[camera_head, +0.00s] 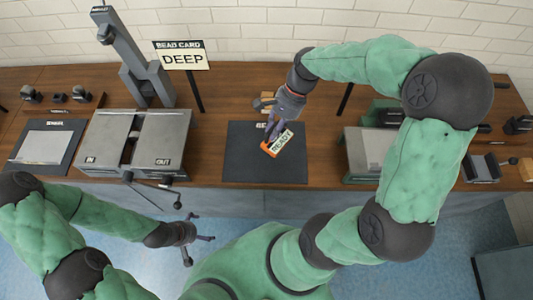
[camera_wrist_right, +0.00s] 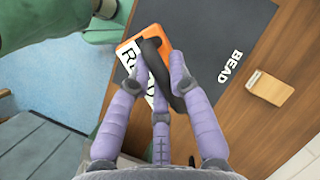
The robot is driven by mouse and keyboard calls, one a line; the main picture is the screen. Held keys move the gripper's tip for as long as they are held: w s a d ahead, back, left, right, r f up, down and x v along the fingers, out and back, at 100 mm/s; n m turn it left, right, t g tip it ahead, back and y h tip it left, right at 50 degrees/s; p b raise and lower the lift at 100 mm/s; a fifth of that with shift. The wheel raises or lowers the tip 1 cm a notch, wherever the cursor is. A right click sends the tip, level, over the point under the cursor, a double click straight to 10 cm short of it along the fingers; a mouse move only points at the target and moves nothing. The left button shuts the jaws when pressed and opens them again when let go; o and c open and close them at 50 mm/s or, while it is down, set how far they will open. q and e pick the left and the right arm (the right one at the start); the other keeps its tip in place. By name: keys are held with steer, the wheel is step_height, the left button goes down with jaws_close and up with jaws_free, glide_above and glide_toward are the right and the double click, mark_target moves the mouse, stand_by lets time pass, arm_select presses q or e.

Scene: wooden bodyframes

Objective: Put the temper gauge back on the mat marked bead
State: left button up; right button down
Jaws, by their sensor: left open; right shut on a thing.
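The temper gauge is an orange block (camera_head: 267,148) with a white label reading READY and a black handle. It is over the dark mat marked BEAD (camera_head: 240,170); I cannot tell if it touches the mat. My right gripper (camera_head: 272,132) is shut on the gauge. In the right wrist view the fingers (camera_wrist_right: 163,82) close around the black handle of the orange gauge (camera_wrist_right: 154,32), and the mat (camera_wrist_right: 215,45) lies under it. My left gripper (camera_head: 199,249) is open and empty, over the floor in front of the bench.
A grey machine marked IN and OUT (camera_head: 135,135) stands left of the mat. A sign reading BEAD CARD DEEP (camera_head: 183,58) stands behind. A small wooden block (camera_wrist_right: 269,88) lies behind the mat. Another grey machine (camera_head: 362,153) stands to the right. A second mat (camera_head: 45,145) is far left.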

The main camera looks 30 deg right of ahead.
steer(key=s+d+r+m+t+h+b, duration=0.15)
steer(key=s+m+t, duration=0.25)
steer(key=s+m, duration=0.55)
steer(key=shift+m, duration=0.45)
steer(key=w+f+b, duration=0.1)
steer(key=w, duration=0.2)
steer(key=w+a+f+b, duration=0.1)
steer(key=w+f, duration=0.1)
steer(key=w, duration=0.1)
steer(key=w+f+b, duration=0.1)
steer(key=w+f, duration=0.1)
steer(key=w, duration=0.1)
steer(key=shift+w+a, duration=0.25)
steer(key=shift+a, duration=0.1)
steer(key=w+f+b, duration=0.1)
steer(key=f, duration=0.1)
steer(key=w+f+b, duration=0.2)
steer(key=f, duration=0.1)
steer(key=w+f+b, duration=0.1)
steer(key=f+b, duration=0.1)
steer(key=f, duration=0.1)
steer(key=shift+w+a+f, duration=0.15)
steer(key=shift+w+a, duration=0.05)
steer(key=shift+w, duration=0.05)
steer(key=c, duration=1.1)
jaws_free()
steer(key=shift+c, duration=0.2)
